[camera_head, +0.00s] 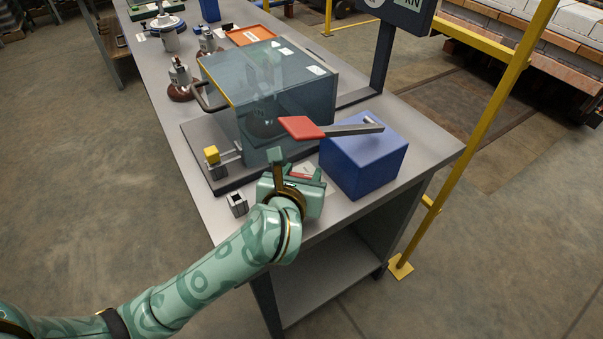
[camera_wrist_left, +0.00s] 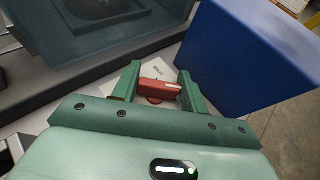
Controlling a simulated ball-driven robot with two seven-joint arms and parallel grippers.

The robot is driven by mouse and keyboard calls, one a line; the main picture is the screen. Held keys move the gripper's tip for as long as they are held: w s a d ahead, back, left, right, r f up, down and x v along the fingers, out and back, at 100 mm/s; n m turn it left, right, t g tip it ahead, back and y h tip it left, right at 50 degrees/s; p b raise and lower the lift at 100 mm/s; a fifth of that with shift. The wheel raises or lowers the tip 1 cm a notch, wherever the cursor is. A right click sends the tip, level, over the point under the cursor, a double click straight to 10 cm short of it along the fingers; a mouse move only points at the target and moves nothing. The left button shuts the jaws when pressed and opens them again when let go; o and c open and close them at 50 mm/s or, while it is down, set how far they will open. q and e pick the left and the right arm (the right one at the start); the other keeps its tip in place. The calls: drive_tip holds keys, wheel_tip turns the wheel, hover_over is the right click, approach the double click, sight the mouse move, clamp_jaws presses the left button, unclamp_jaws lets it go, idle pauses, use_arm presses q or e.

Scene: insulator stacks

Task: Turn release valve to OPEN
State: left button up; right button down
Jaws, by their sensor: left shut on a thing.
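The release valve (camera_wrist_left: 160,88) is a small red handle in front of a pale label plate (camera_wrist_left: 152,68). In the left wrist view it sits between the two green fingers of my left gripper (camera_wrist_left: 160,80), which is shut on it. In the head view my left gripper (camera_head: 298,174) is at the bench's near end, left of the blue box, and only a little red of the valve shows past it. I cannot read which way the valve is turned or the words on the plate. My right gripper is not in view.
A blue box (camera_head: 362,165) with a red-gripped lever (camera_head: 302,128) stands close to the right. A clear-sided test enclosure (camera_head: 290,88) stands behind. A small grey block (camera_head: 237,204) and a yellow-topped post (camera_head: 211,156) are to the left. A yellow rail (camera_head: 480,120) stands beyond the bench.

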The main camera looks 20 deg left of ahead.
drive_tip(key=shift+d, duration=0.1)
use_arm(q)
drive_tip(key=o, duration=1)
drive_tip(key=p+v, duration=0.5)
drive_tip(key=v, duration=1)
drive_tip(key=shift+s+r, duration=0.1)
drive_tip(key=shift+s, duration=0.05)
drive_tip(key=shift+s+d+r+p, duration=0.1)
drive_tip(key=shift+s+p, duration=0.2)
drive_tip(key=shift+s, duration=0.2)
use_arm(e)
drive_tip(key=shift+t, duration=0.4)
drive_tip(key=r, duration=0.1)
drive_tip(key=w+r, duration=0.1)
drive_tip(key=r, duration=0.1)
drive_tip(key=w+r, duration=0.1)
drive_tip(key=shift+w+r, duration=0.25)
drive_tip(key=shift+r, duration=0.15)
